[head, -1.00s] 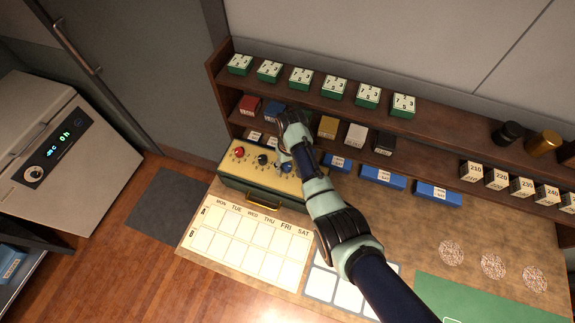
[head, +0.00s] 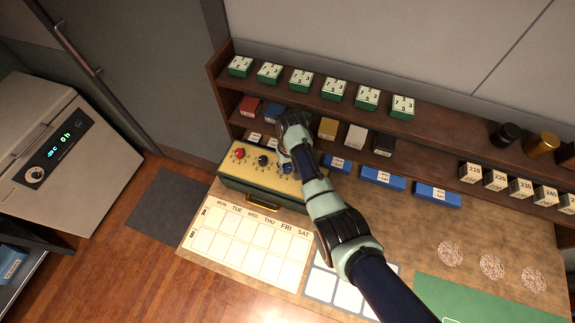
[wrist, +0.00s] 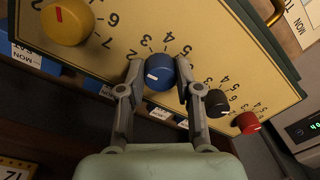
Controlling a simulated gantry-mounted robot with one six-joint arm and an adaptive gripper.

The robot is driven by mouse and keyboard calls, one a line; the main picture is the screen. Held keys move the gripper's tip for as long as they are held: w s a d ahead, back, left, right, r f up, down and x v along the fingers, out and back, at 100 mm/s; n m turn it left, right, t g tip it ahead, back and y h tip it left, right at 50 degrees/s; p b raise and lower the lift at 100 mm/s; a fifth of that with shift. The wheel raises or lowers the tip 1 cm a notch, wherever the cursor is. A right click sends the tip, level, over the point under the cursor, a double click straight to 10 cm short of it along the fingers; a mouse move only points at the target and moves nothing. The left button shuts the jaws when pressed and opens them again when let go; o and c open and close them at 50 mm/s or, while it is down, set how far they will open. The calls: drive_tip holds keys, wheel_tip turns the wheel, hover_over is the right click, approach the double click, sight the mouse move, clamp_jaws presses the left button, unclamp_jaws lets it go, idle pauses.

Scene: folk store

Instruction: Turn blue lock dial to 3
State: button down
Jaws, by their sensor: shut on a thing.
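The lock box (head: 235,186) is green with a tan dial plate and stands on the bench below the shelves. The blue dial (wrist: 160,72) sits between my gripper's (wrist: 158,85) two fingers, which are shut on its sides in the wrist view. Its white pointer mark lies toward the left in that view; the printed 2, 3 and 4 stand around its upper edge. The exact number it points at is unclear. In the head view the blue dial (head: 286,168) shows just under my gripper, whose fingertips are hard to make out there.
A yellow dial (wrist: 68,22) is on one side of the blue dial; a black dial (wrist: 217,103) and a red dial (wrist: 246,122) are on the other. Shelves (head: 310,98) with small boxes stand close behind. A calendar sheet (head: 245,245) lies in front.

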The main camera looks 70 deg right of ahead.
sight(288, 168)
drive_tip(key=m+p, duration=0.1)
drive_tip(key=m, duration=0.2)
drive_tip(key=shift+r+m+p, duration=0.1)
drive_tip(key=shift+m+p, duration=0.2)
drive_tip(key=shift+m, duration=0.1)
drive_tip(key=shift+m+p, duration=0.4)
drive_tip(key=shift+m, duration=1)
drive_tip(key=c, duration=0.8)
unclamp_jaws()
drive_tip(key=r, duration=1.2)
drive_tip(key=shift+s, duration=0.2)
drive_tip(key=shift+f, duration=0.1)
